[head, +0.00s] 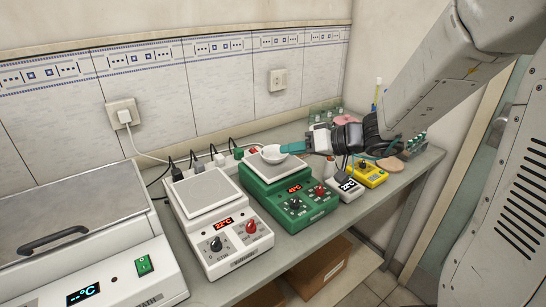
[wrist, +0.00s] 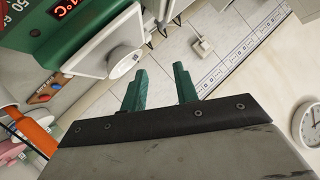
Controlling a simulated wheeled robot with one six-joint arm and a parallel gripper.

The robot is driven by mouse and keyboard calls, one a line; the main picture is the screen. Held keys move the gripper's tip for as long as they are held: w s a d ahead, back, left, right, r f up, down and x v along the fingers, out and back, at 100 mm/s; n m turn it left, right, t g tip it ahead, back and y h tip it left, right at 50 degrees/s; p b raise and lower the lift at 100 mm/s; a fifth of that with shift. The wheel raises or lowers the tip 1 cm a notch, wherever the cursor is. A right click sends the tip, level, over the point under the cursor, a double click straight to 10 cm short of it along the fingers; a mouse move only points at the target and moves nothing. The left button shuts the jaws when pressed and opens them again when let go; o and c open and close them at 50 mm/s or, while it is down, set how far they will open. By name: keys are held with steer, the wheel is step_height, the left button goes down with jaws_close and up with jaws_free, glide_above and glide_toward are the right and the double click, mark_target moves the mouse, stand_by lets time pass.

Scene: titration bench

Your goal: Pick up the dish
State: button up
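The dish (head: 272,154) is a small white round bowl on the pale top plate of the green hot plate (head: 250,183). In the wrist view the dish (wrist: 124,62) shows at the upper left, near the edge of the plate. My gripper (head: 292,148) reaches in from the right, its teal fingertips close to the dish's right side. In the wrist view my gripper (wrist: 160,84) has its two fingers apart, with nothing between them. The dish lies beyond the left finger, outside the gap. Whether a finger touches it is unclear.
A white stirrer hot plate (head: 222,228) stands left of the green one, and a larger bath unit (head: 95,268) at the far left. A small white meter (head: 345,188) and a yellow meter (head: 371,175) stand right. Plugs and cables run along the tiled wall behind.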

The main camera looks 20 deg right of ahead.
mark_target(287, 158)
steer(key=w+d+f+t, duration=0.1)
steer(key=d, duration=0.1)
steer(key=w+d+f+t+h, duration=0.1)
steer(key=w+d, duration=0.1)
steer(key=w+d+f+m+t+h, duration=0.1)
steer(key=w+d+f, duration=0.1)
steer(key=shift+w, duration=0.2)
steer(key=x, duration=0.7)
steer(key=shift+f, duration=0.1)
steer(key=shift+c, duration=0.3)
jaws_close()
